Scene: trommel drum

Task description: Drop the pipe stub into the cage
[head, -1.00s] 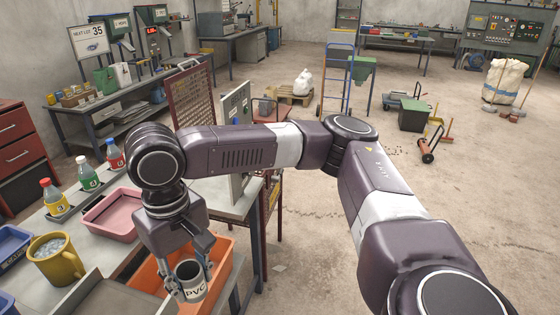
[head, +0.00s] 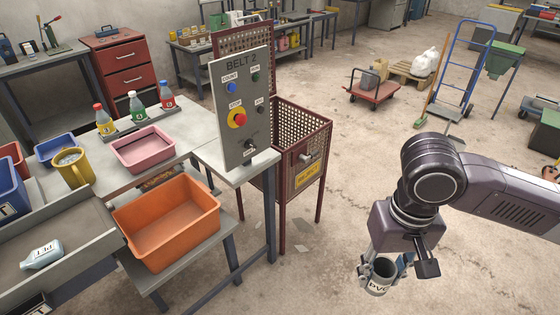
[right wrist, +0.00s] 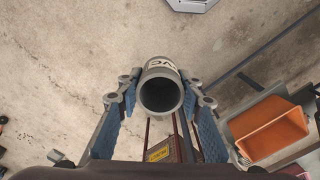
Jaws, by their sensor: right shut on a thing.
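The pipe stub (head: 379,276) is a short grey tube marked PVC. My right gripper (head: 386,268) is shut on it and holds it upright in the air over bare floor, at the lower right of the head view. In the right wrist view the stub (right wrist: 161,92) sits between the two blue-padded fingers, its open end towards the camera. The cage (head: 312,133) is a dark red mesh box on legs, left of my right gripper and apart from it. Its top is open and its mesh lid stands raised behind. My left gripper is not in view.
A grey BELT 2 panel (head: 241,108) with a red button stands at the cage's left, on a table's edge. An orange bin (head: 167,222) and a pink tray (head: 145,149) lie farther left. Open floor separates the cage from my right arm.

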